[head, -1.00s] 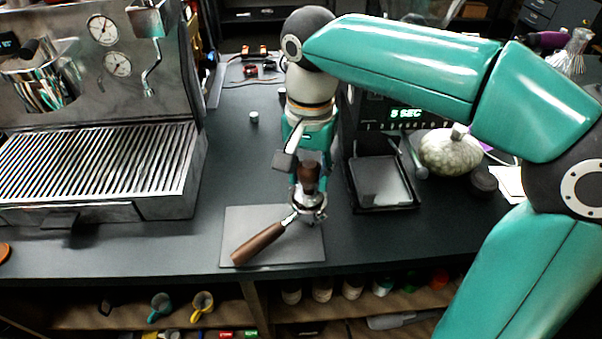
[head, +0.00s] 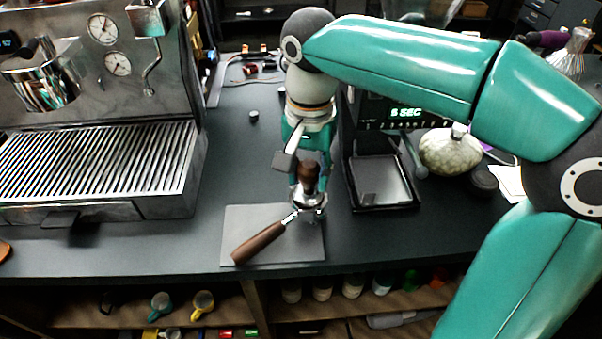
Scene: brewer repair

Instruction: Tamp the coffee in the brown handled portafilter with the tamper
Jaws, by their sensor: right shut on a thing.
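The brown handled portafilter (head: 258,243) lies on a flat grey mat (head: 240,220), its wooden handle toward the front left and its basket at the mat's right side. The tamper (head: 308,178), with a dark brown handle and a metal base, stands upright at the basket. I cannot tell how deep its base sits, and the coffee is hidden beneath it. My right gripper (head: 306,172) reaches down from behind and is shut on the tamper's handle. My left gripper is not in view.
The espresso machine with its ribbed drip tray (head: 95,165) stands at the left. A grinder with a lit display (head: 405,113) and a black tray (head: 383,190) is right of the gripper. A round pale jar (head: 450,153) stands farther right. The counter's front edge is close to the mat.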

